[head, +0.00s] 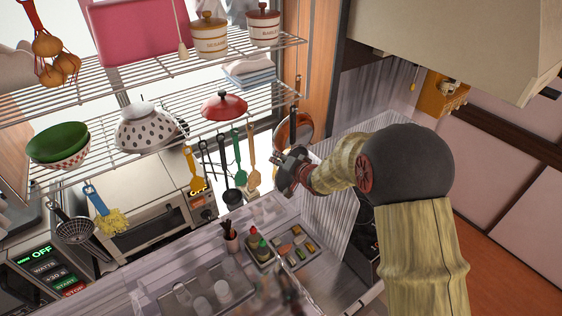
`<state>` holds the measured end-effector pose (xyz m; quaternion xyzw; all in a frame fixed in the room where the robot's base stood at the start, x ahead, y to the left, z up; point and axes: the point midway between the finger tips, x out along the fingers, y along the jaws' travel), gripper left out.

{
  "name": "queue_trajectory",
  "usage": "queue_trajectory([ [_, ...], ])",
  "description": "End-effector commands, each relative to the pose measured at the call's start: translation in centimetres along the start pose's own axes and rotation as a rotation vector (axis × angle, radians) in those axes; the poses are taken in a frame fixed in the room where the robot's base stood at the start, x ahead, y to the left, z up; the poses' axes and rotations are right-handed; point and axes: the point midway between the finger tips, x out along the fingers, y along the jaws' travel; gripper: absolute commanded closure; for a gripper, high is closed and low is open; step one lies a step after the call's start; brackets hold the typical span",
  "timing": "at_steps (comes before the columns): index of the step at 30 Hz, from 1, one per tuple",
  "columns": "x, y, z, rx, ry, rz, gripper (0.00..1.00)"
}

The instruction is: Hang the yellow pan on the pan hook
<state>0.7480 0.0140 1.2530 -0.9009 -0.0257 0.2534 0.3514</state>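A coppery orange-yellow pan (305,128) is upright against the wooden panel at the right end of the rack. A dark upright handle shows in front of it. It is the only pan of about that colour in view. My gripper (284,170) is just below the pan and close to the handle's lower end in the picture. I cannot tell whether it touches or grips the handle, and its fingers are too small and dark to read. A small metal hook-like piece (297,82) shows above the pan; I cannot tell whether the pan hangs from it.
Utensils hang left of my gripper, including a yellow turner (193,168) and a green spatula (237,155). The wire rack (100,150) holds bowls, a colander (147,128) and a red lid (223,106). The range hood (460,35) is upper right.

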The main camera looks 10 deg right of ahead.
Motion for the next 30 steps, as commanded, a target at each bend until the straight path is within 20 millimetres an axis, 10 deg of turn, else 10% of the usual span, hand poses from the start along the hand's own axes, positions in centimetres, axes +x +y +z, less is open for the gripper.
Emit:
queue_trajectory([
  [14, -1.0, 0.1, 0.1, 0.001, -0.002, 0.003, 0.66],
  [30, -10.6, 0.0, 0.0, 0.0, 0.001, 0.001, 0.66],
])
